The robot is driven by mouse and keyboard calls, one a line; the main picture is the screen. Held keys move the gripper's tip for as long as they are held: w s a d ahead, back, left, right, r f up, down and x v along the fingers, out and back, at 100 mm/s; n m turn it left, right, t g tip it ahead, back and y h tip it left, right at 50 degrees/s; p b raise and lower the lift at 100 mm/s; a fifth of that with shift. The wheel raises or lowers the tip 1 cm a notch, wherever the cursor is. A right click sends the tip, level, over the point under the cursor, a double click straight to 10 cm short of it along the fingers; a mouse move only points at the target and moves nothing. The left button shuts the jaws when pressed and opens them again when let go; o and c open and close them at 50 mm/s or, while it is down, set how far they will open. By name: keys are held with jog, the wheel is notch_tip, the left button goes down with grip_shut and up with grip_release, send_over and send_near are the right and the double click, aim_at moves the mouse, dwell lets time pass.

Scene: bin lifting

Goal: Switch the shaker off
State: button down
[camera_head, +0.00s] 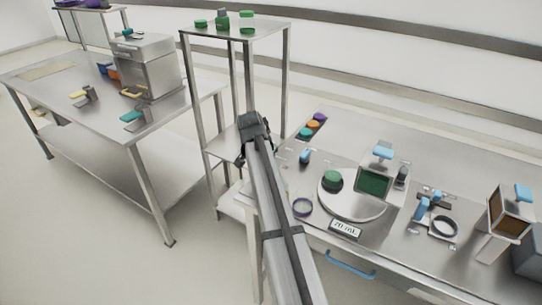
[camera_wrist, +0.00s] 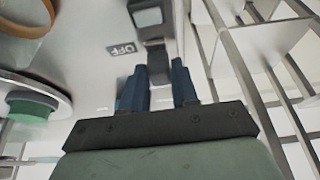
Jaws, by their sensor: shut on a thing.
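A round pale platform (camera_head: 350,208), which looks like the shaker, stands on the bench with a green-topped vessel (camera_head: 332,181) on it. Part of a round plate (camera_wrist: 62,98) with a green piece (camera_wrist: 32,106) shows at the left of the wrist view. My gripper (camera_head: 241,153) is by the bench's left end, partly hidden by my arm. In the wrist view my gripper's dark blue fingers (camera_wrist: 159,88) are on either side of a grey lever-like part (camera_wrist: 157,62), shut on it. An "OFF" label (camera_wrist: 121,49) is beside it. The fingertip contact is not clear.
A metal shelf rack (camera_head: 236,30) stands behind my gripper, close to it. Another table (camera_head: 60,95) stands at the left.

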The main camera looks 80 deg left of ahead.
jog(key=shift+s+d, duration=0.35)
jog(key=c, duration=0.9)
grip_release()
jog(key=v, duration=1.3)
jog(key=shift+s+d+r, duration=0.1)
jog(key=shift+r, duration=0.25)
